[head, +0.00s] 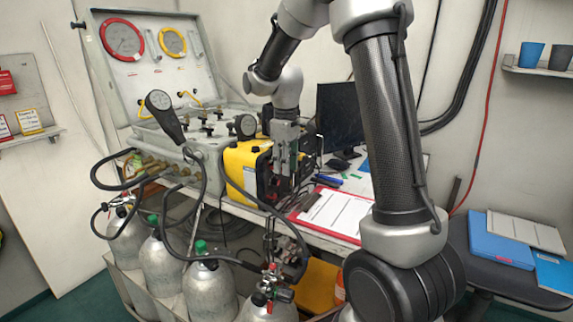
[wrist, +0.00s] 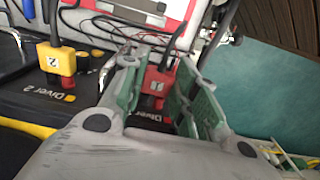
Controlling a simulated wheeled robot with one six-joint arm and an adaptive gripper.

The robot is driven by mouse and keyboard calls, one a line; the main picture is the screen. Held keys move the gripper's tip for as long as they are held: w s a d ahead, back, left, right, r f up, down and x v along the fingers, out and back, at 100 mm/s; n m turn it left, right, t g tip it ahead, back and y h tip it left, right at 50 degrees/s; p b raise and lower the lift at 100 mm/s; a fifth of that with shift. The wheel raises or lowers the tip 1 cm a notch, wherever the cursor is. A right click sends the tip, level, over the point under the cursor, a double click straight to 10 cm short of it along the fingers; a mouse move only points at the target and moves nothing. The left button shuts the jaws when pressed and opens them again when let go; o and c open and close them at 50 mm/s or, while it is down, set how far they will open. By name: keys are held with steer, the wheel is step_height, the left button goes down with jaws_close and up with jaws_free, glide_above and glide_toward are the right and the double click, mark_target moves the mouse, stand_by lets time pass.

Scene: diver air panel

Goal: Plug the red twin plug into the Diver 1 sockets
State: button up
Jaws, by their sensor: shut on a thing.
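The red twin plug (wrist: 158,80) with a dark cable shows in the wrist view between the green-padded fingers of my gripper (wrist: 163,88), which is shut on it. The plug is over the dark panel face, above a partly covered Diver label (wrist: 152,118) whose number is hard to read. The sockets beneath it are hidden, so I cannot tell whether its pins are in. To the left, a yellow plug marked 2 (wrist: 56,58) sits above the Diver 2 label. In the head view my gripper (head: 279,187) points down at the front of the yellow air panel case (head: 243,165).
A red clipboard (head: 335,213) lies on the bench right of the case, with a dark monitor (head: 339,115) behind. Gas cylinders (head: 210,290) with hoses stand in front. The grey gauge case (head: 150,60) is at the left. Loose cables show near the plug.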

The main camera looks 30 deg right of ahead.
steer(key=shift+w+a, duration=0.1)
steer(key=shift+w, duration=0.05)
steer(key=o, duration=1.2)
step_height(320, 180, up, 12)
steer(key=s+m+t, duration=0.1)
steer(key=s+m, duration=0.1)
steer(key=s, duration=0.7)
steer(key=s+d+f+m+t, duration=0.1)
steer(key=s+m+t, duration=0.1)
steer(key=s, duration=0.7)
steer(key=s+d+f+m+t, duration=0.1)
steer(key=s+m, duration=0.1)
steer(key=s, duration=0.8)
steer(key=shift+m, duration=0.4)
